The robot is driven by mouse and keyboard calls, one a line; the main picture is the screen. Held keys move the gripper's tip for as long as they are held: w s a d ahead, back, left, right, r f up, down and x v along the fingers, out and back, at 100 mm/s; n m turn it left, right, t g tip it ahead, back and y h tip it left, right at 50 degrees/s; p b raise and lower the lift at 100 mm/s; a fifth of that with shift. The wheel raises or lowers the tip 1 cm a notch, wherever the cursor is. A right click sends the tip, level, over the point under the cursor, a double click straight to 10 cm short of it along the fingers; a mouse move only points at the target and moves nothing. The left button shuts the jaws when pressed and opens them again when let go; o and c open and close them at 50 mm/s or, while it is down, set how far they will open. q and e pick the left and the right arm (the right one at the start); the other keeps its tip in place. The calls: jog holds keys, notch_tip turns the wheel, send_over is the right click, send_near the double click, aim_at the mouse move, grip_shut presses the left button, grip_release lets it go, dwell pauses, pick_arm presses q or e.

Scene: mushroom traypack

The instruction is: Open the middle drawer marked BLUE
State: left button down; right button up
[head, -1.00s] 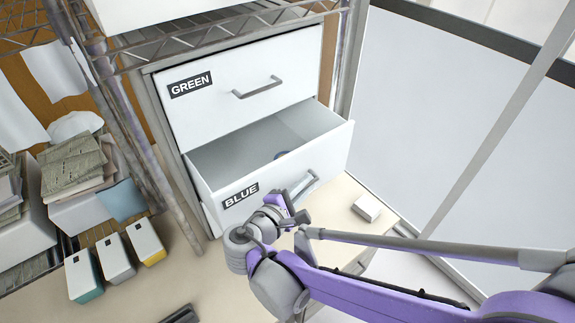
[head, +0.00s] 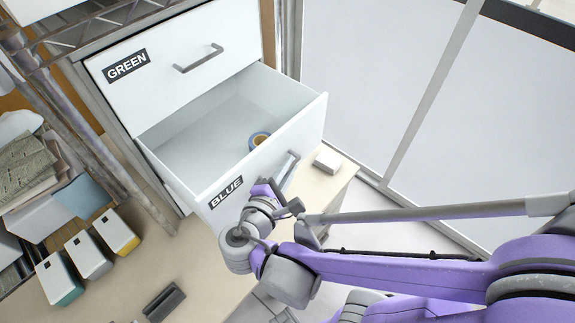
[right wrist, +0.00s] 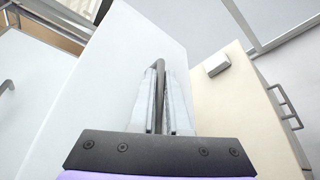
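The drawer marked BLUE (head: 274,163) is pulled well out of the white cabinet, and its inside shows in the head view. A small blue-and-tan ring-shaped item (head: 259,139) lies in it. Its grey handle (head: 291,166) is on the front panel; in the right wrist view the handle (right wrist: 159,72) runs between the two fingers. My right gripper (head: 287,187) is at this handle, and the right wrist view shows its fingers (right wrist: 160,105) closed around the bar. My left gripper is not in view.
The drawer marked GREEN (head: 180,65) above is shut. A small white box (head: 328,159) rests on the beige surface (head: 300,197) right of the open drawer. Three small cartons (head: 88,254) stand at left beside a metal rack post (head: 100,140). A glass-like panel (head: 370,70) stands at right.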

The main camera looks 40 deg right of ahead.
jog(key=shift+o, duration=0.5)
jog(key=shift+s+a+r, duration=0.1)
jog(key=shift+s+a, duration=0.05)
jog(key=shift+a, duration=0.35)
jog(key=v, duration=0.9)
jog(key=shift+s+a, duration=0.25)
jog(key=shift+a, duration=0.05)
